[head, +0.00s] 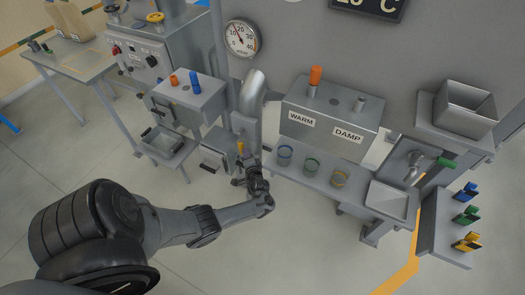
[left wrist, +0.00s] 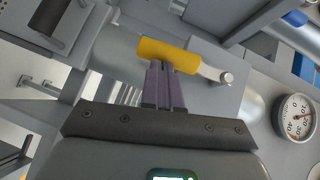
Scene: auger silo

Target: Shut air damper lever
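The air damper lever appears to be the yellow-handled lever (head: 240,147) on the vertical duct in the middle of the head view. In the left wrist view its yellow handle (left wrist: 168,55) lies nearly level across the picture, with a short grey arm ending at a pivot on the right. My left gripper (head: 256,181) is right at the handle. In the left wrist view its two fingers (left wrist: 164,68) are close together and empty, with their tips at the handle's near side. I cannot tell whether they touch it. My right gripper is not in view.
A bench with WARM and DAMP labels (head: 325,112) and several coloured-ring cups stands right of the gripper. A grey box with orange and blue levers (head: 190,98) is to the left. A round gauge (head: 242,38) hangs above. Open floor lies in front.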

